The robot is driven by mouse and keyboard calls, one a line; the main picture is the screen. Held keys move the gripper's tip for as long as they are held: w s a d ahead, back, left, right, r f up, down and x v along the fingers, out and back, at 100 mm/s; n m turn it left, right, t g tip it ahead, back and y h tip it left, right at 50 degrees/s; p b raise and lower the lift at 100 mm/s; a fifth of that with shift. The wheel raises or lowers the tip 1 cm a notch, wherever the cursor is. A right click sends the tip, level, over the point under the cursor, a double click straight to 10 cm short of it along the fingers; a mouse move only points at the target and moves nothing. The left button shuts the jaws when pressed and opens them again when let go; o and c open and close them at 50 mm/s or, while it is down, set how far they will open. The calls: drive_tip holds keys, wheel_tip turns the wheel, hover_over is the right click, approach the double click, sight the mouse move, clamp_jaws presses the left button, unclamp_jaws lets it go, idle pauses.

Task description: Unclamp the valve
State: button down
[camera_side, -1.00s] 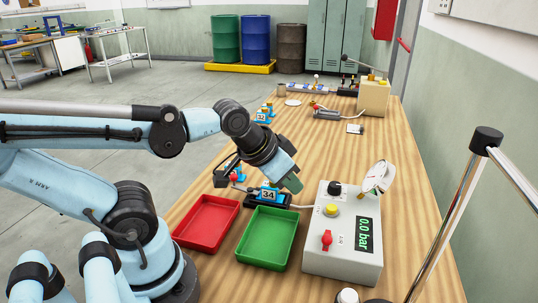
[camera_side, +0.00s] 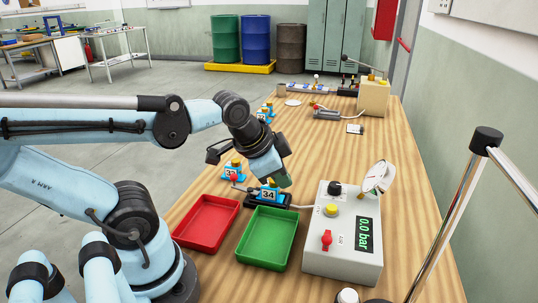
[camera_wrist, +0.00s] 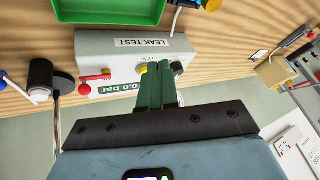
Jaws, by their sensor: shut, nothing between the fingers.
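A blue valve numbered 34 (camera_side: 268,194) sits in a dark clamp fixture (camera_side: 254,202) on the wooden bench, behind the green tray. A lever with a red ball knob (camera_side: 234,178) stands at the fixture's left; whether it holds the valve tightly I cannot tell. My gripper (camera_side: 284,182) is just above and behind the valve, pointing down to the right; it partly overlaps the valve in the side view, so contact is unclear. In the wrist view my green fingers (camera_wrist: 161,82) are together and empty, in front of the leak test box (camera_wrist: 110,47).
The leak test box (camera_side: 324,250) stands right of the green tray (camera_side: 247,256), its display reading 0.0 bar. A red tray (camera_side: 188,238) lies left. Another numbered blue valve (camera_side: 238,174) stands behind the fixture. A white hose runs to the box.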

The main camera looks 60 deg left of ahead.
sight(233, 174)
drive_tip(key=s+a+r+m+g+y, duration=0.1)
drive_tip(key=s+a+m+g, duration=0.1)
drive_tip(key=a+m, duration=0.3)
drive_tip(key=s+a+r+m+g+y, duration=0.1)
drive_tip(key=s+a+m+g, duration=0.2)
drive_tip(key=m, duration=1)
drive_tip(key=shift+s+a+r, duration=0.2)
drive_tip(key=shift+s+a, duration=0.7)
drive_tip(key=shift+s, duration=0.05)
drive_tip(key=shift+f, duration=0.15)
drive_tip(key=x, duration=0.9)
drive_tip(key=shift+w+a+f, duration=0.15)
drive_tip(key=shift+a+f, duration=0.1)
drive_tip(key=shift+f, duration=0.05)
drive_tip(key=shift+w+a+f, duration=0.15)
drive_tip(key=shift+w+a, duration=0.1)
drive_tip(key=shift+a, duration=0.35)
drive_tip(key=shift+w+a+f, duration=0.1)
drive_tip(key=shift+w+a, duration=0.1)
drive_tip(key=shift+a, duration=0.45)
drive_tip(key=shift+w+a+f, duration=0.15)
drive_tip(key=shift+w+a, duration=0.1)
drive_tip(key=shift+a, duration=0.35)
